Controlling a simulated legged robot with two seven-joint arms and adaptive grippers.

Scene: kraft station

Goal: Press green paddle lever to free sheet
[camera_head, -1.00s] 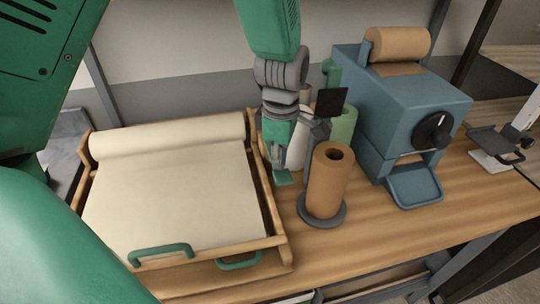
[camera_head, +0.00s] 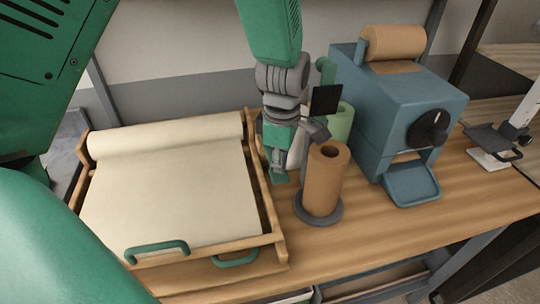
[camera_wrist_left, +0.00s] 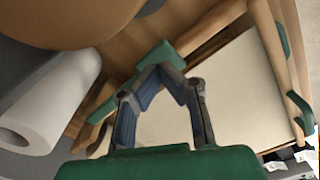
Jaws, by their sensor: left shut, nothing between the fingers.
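A cream paper sheet (camera_head: 170,195) lies flat from a roll (camera_head: 165,138) in a wooden tray frame (camera_head: 278,222). The green paddle lever (camera_head: 280,178) is at the frame's right side, mostly covered by my left gripper (camera_head: 279,168). In the left wrist view the green paddle (camera_wrist_left: 165,60) lies just beyond the fingertips of my left gripper (camera_wrist_left: 160,70), which are closed together with nothing between them. They look very close to the paddle; I cannot tell if they touch it. My right gripper is not in view.
A brown paper roll (camera_head: 326,180) stands upright on a grey base close to the right of my gripper. Behind it are a green roll (camera_head: 340,122) and a blue dispenser (camera_head: 400,110). Green handles (camera_head: 158,250) sit at the tray's front. Bare tabletop lies front right.

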